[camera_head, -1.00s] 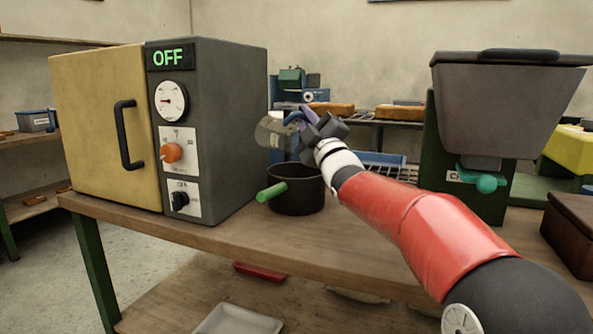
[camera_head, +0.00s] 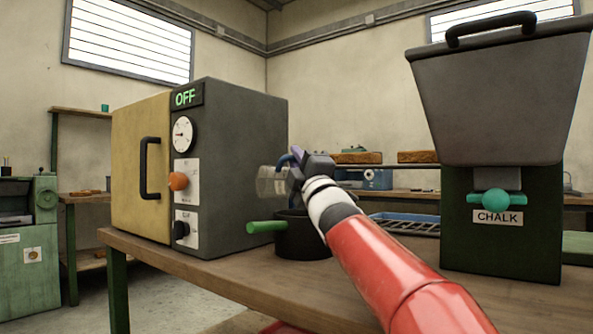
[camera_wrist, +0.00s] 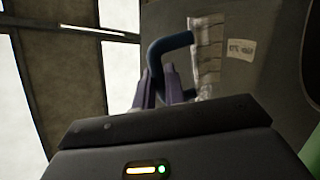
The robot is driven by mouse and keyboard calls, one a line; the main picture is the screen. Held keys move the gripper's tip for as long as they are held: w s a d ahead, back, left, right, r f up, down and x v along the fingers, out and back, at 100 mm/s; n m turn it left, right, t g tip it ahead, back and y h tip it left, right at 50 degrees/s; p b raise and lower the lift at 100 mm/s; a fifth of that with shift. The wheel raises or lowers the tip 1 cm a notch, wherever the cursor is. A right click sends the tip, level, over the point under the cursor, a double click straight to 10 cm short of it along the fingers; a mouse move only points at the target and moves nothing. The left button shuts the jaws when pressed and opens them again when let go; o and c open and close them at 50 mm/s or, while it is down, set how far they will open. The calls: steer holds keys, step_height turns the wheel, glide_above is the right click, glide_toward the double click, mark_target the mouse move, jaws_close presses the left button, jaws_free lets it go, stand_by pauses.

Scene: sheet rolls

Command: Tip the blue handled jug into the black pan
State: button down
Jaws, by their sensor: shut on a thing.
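The jug (camera_head: 271,182) has a clear body and a blue handle. In the head view it is held in the air above the left part of the black pan, apart from it. My gripper (camera_head: 292,166) is shut on the blue handle, which also shows between the fingers in the wrist view (camera_wrist: 160,48). The jug's body (camera_wrist: 207,50) shows right of the handle there. I cannot tell its exact tilt or contents. The black pan (camera_head: 300,243) stands on the bench with its green handle (camera_head: 266,227) pointing left. My arm covers its right side, and its inside is hidden.
The grey oven (camera_head: 240,170) with a yellow door and an OFF display stands close left of the pan. A chalk hopper (camera_head: 500,100) stands on the right. A blue rack (camera_head: 405,222) lies behind my arm. The wooden bench top (camera_head: 225,275) is bare in front.

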steer(key=shift+s+a+f+n+g+y, duration=0.1)
steer(key=shift+a+n+g+y, duration=0.1)
steer(key=shift+n+y, duration=0.25)
steer(key=shift+s+a+n+g+y, duration=0.1)
steer(key=shift+a+n+g+y, duration=0.1)
steer(key=shift+n+y, duration=0.25)
steer(key=a+n+g+y+p, duration=0.1)
steer(key=n+g+p, duration=0.3)
steer(key=n, duration=0.4)
steer(key=s+a+n+g+y+p, duration=0.1)
steer(key=n+g+p, duration=0.3)
steer(key=n, duration=0.4)
steer(key=f+n+g+y+p, duration=0.1)
steer(key=n+g+p, duration=0.2)
steer(key=n, duration=0.4)
steer(key=shift+s+a+f+n+g+y+p, duration=0.15)
steer(key=shift+a+n+g+y+p, duration=0.25)
steer(key=shift+g, duration=0.5)
